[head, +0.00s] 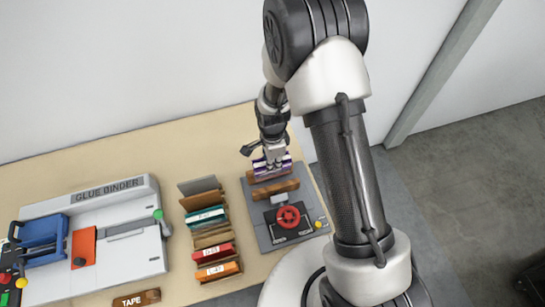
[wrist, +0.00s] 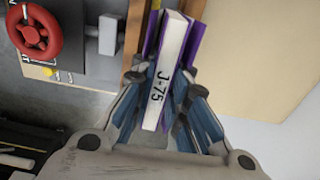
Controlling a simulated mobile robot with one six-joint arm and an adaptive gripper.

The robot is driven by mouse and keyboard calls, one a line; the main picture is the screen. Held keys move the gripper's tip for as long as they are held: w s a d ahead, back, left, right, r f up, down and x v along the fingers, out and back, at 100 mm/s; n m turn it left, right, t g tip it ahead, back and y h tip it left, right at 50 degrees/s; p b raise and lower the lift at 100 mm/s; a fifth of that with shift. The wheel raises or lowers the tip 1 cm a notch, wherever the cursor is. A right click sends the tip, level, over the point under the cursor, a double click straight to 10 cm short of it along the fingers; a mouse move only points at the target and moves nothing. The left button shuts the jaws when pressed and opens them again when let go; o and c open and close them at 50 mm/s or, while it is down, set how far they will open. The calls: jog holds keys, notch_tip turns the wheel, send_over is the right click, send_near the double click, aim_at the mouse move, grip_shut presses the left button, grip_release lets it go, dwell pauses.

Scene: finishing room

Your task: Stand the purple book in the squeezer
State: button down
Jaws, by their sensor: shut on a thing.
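The purple book (head: 286,162) is in my gripper (head: 273,157), at the back part of the squeezer. In the wrist view the purple book (wrist: 171,55) shows purple covers and a white edge marked J-75, with my gripper's fingers (wrist: 160,95) closed on both sides. The squeezer (head: 256,212) is a grey base with wooden jaws and a red handwheel (head: 288,217). Its front wooden jaw (head: 275,189) lies in front of the book. I cannot tell whether the book touches the base.
A rack of several books (head: 211,238) stands left of the squeezer. The glue binder (head: 110,196) is further left, with a blue clamp and orange plate. A brown TAPE block (head: 136,299) is at the front. Bare table (head: 150,145) lies behind; a wall closes the back.

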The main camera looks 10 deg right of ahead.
jog(key=shift+f+b, duration=1.5)
jog(key=shift+f, duration=1.1)
jog(key=shift+f+b, duration=0.65)
jog(key=shift+b, duration=0.15)
jog(key=c, duration=1.8)
grip_release()
jog(key=shift+c, duration=0.2)
jog(key=shift+r+p, duration=3.55)
jog(key=shift+r, duration=2.05)
